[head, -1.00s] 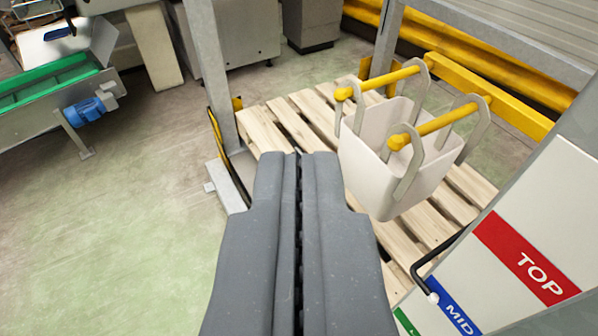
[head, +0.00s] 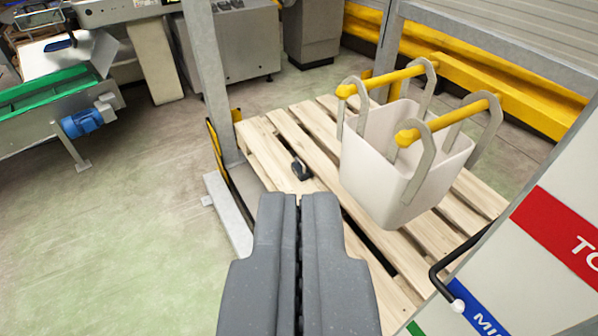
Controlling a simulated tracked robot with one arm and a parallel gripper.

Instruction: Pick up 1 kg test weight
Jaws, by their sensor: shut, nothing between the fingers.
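A small dark object (head: 300,169), which looks like the test weight, sits on the slats of the wooden pallet (head: 268,147). It is left of the white bin, and its markings are too small to read. My gripper (head: 299,200) is shut and empty, with its grey fingers pointing towards the pallet. In the picture the fingertips are just below the dark object and apart from it. The gap in depth is hard to judge.
A white bin (head: 375,185) with yellow-ended handles stands on the pallet. A metal post (head: 207,80) rises at the pallet's left corner. A panel with red and blue labels (head: 555,240) is close on the right. A green conveyor (head: 45,95) is far left. Open floor (head: 120,220) lies left.

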